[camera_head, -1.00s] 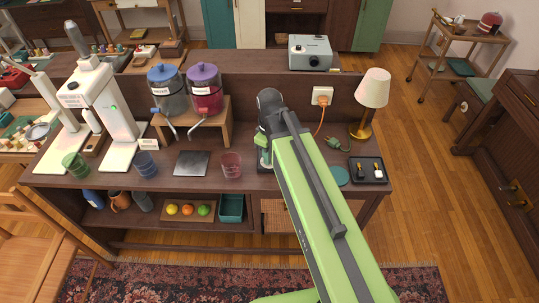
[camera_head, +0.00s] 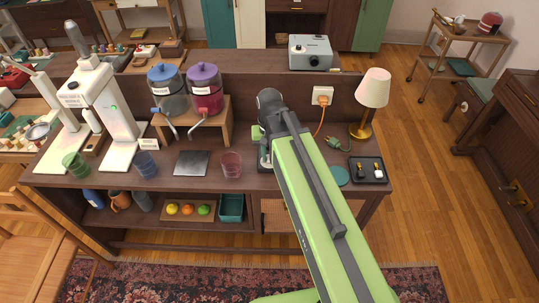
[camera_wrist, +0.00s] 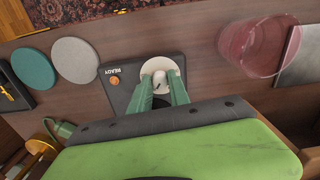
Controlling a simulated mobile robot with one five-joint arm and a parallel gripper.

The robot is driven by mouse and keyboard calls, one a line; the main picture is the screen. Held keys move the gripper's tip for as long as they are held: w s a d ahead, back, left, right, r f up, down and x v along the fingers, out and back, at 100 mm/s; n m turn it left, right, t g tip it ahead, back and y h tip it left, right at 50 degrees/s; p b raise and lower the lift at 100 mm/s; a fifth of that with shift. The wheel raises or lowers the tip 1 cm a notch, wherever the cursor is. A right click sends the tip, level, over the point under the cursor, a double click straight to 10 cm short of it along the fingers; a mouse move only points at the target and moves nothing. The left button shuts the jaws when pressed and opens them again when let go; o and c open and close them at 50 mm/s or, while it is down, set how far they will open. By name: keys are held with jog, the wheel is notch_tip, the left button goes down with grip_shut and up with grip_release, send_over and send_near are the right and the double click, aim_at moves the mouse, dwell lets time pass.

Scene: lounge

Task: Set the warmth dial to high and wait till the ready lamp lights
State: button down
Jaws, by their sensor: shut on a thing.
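In the wrist view a dark warmer box (camera_wrist: 118,100) on the wooden top bears a white round dial (camera_wrist: 157,64) and the word READY. The ready lamp (camera_wrist: 115,81) beside that word looks orange; I cannot tell for sure whether it is lit. My gripper (camera_wrist: 162,84) is at the dial, its two green fingers shut on the dial from both sides. A dark mark shows on the dial between the fingertips, but I cannot read its setting. In the head view my arm hides most of the box and the dial.
A pink tumbler (camera_head: 231,164) and a dark square plate (camera_head: 191,163) stand left of my gripper. A teal disc (camera_head: 340,175), a black tray (camera_head: 380,179) and a lamp (camera_head: 373,88) are to the right. Two drink dispensers (camera_head: 205,92) stand behind on the left.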

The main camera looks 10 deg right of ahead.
jog(key=m, duration=1.3)
jog(key=shift+m, duration=0.5)
jog(key=c, duration=1.2)
grip_release()
jog(key=shift+c, duration=0.2)
jog(key=shift+r, duration=0.1)
notch_tip(320, 180, up, 17)
jog(key=p, duration=1.7)
